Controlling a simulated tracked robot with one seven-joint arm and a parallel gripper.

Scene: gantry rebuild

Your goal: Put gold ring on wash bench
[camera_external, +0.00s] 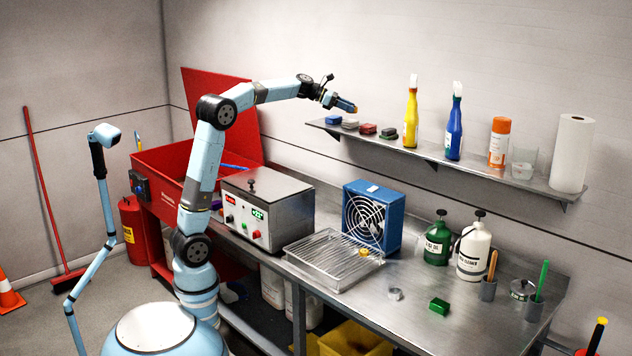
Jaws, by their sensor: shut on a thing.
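My gripper (345,104) is high over the bench, just above the left end of the wall shelf. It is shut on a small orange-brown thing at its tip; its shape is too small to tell. A small gold-yellow thing (364,252) shows at the right edge of the wire rack, in front of the blue fan; it may be a ring, but I cannot tell. A silver-grey ring (395,293) lies on the steel bench (375,320), apart from my gripper. A red parts washer (160,165) with a raised lid stands at the left.
The wall shelf (470,170) carries small blocks, spray bottles, a can, a glass and a paper roll.

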